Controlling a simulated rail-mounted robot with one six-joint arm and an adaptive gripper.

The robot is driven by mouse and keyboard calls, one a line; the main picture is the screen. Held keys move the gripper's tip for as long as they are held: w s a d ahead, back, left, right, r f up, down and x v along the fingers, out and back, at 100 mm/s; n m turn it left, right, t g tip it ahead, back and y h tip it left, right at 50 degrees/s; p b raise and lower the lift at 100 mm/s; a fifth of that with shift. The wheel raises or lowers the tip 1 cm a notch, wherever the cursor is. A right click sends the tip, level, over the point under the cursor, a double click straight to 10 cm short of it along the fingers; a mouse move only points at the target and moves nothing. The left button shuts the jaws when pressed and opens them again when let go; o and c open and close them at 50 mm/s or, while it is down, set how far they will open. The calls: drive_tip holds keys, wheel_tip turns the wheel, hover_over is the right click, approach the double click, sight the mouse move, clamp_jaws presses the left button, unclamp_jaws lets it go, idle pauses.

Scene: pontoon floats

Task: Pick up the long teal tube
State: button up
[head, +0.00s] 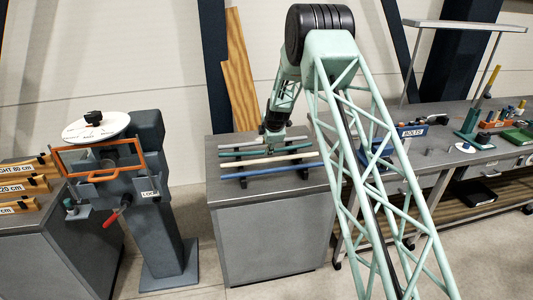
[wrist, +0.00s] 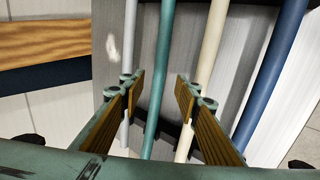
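The long teal tube (head: 236,153) lies in a row of tubes on a grey cabinet, second from the back, between a grey tube (head: 240,145) and a cream tube (head: 245,163). My gripper (head: 275,145) is over the row, pointing down. In the wrist view my gripper (wrist: 160,85) is open, and the teal tube (wrist: 160,60) runs between its wood-coloured finger pads, with no clear contact. The grey tube (wrist: 130,35) passes behind the left finger and the cream tube (wrist: 212,45) behind the right. I cannot tell how far the fingertips are above the tubes.
A blue tube (head: 245,175) lies at the front of the row on a dark rack. The grey cabinet (head: 270,235) stands beside a post with an orange-framed device (head: 105,160). A workbench with a blue bolts bin (head: 410,132) is on the right. A wooden plank (head: 238,85) leans behind.

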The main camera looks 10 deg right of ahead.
drive_tip(key=shift+w+f, duration=0.1)
drive_tip(key=shift+p+x, duration=0.6)
drive_tip(key=shift+x, duration=1.85)
drive_tip(key=shift+c, duration=0.2)
drive_tip(key=c, duration=1)
drive_tip(key=shift+r+b, duration=0.45)
drive_tip(key=shift+r, duration=4.6)
